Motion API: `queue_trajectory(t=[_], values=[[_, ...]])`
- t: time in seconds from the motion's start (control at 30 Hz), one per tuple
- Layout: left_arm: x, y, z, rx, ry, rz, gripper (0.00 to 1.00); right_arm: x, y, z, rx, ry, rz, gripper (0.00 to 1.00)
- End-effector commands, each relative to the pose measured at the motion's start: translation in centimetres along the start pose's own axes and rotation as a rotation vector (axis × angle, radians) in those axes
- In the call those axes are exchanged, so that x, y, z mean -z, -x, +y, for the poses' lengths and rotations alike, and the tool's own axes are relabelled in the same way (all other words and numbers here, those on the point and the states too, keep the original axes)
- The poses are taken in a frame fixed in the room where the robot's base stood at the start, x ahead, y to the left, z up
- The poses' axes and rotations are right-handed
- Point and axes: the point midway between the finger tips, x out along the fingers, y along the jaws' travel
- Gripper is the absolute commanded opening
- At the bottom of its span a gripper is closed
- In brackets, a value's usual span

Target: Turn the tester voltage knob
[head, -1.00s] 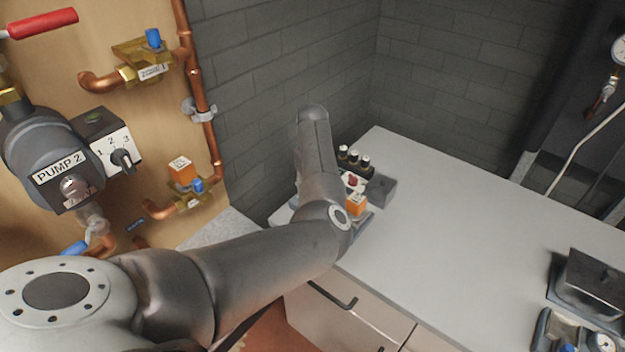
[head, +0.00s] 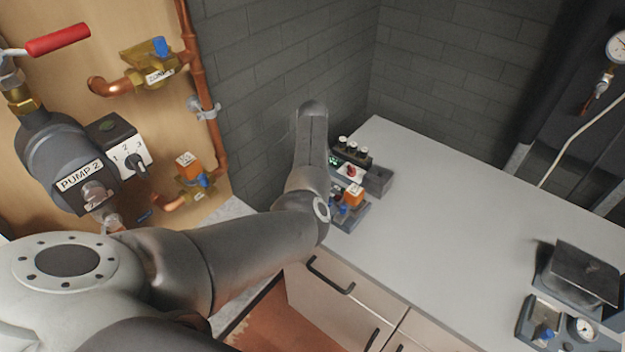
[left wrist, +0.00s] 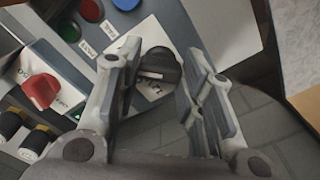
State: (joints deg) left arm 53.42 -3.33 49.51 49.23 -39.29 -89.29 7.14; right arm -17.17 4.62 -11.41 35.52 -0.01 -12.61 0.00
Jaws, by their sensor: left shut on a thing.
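In the left wrist view, a black rotary knob (left wrist: 158,68) with a pale pointer line sits on a white label plate, on a grey panel. My left gripper (left wrist: 158,75) has one finger on each side of it and is shut on the knob. The label's lettering is only partly readable. The tester (head: 378,179) stands on the bench near the wall in the head view, partly behind my left arm. My left gripper is hidden by the arm there. My right gripper is in neither view.
A red knob (left wrist: 41,91) and black-and-gold terminals (left wrist: 36,143) are beside the gripper, with coloured buttons above. An orange-topped valve unit (head: 354,192) stands in front of the tester. The bench (head: 445,220) middle is clear; a dark device (head: 580,272) stands at right.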

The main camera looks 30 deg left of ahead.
Motion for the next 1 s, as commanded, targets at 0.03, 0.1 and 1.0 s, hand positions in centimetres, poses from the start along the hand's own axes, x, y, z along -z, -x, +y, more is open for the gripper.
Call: queue_trajectory(t=[0.03, 0.1, 1.0], values=[[0.1, 0.1, 0.0, 0.000, -0.003, 0.004, 0.12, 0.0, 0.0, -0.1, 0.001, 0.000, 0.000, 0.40], [0.1, 0.1, 0.0, 0.000, -0.002, 0.004, 0.12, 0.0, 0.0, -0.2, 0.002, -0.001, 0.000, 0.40], [0.1, 5.7, 0.1, -0.002, 0.001, 0.005, 0.57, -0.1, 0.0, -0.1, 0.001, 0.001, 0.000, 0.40]])
